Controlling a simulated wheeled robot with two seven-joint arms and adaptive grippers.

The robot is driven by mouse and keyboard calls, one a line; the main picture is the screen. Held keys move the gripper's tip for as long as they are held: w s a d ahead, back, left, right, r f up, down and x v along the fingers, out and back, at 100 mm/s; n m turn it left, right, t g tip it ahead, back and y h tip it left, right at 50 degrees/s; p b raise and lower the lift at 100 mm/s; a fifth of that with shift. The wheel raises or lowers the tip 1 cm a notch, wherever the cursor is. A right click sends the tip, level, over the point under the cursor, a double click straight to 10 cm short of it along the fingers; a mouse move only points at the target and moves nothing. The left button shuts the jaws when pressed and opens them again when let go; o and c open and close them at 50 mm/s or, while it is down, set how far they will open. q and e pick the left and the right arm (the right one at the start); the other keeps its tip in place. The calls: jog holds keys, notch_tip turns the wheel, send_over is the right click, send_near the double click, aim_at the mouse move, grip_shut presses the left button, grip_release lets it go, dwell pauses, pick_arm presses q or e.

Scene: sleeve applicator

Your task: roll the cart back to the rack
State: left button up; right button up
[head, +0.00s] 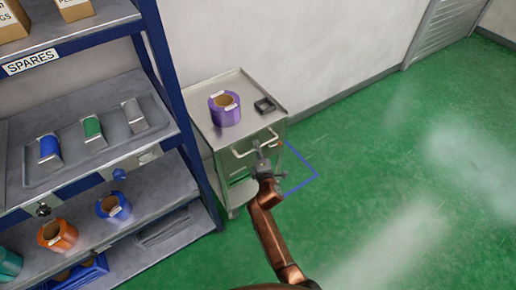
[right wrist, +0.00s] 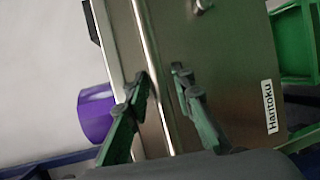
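The grey metal cart (head: 240,100) stands beside the right end of the blue-framed rack (head: 172,80). It carries a purple roll (head: 225,112) and a small dark tray (head: 264,106). A pale bar handle (head: 241,153) is on its near side. My right gripper (head: 261,150) is at the middle of this handle. In the right wrist view its two green fingers (right wrist: 162,82) are apart, with a bright bar running between them and the cart's labelled panel (right wrist: 245,90) behind. I cannot tell whether they touch the bar. My left gripper is not in view.
A blue outline (head: 304,158) on the green floor shows to the right of the cart. The rack holds boxes, several coloured rolls and a tray (head: 35,176). A wall runs behind the cart. The floor to the right (head: 400,150) is clear.

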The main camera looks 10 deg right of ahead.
jog(key=shift+o, duration=0.7)
jog(key=shift+d, duration=0.2)
jog(key=shift+s, duration=0.1)
jog(key=s+r, duration=0.2)
jog(key=s, duration=0.9)
jog(key=shift+s+a, duration=0.15)
jog(key=shift+s, duration=0.1)
jog(key=shift+r, duration=0.1)
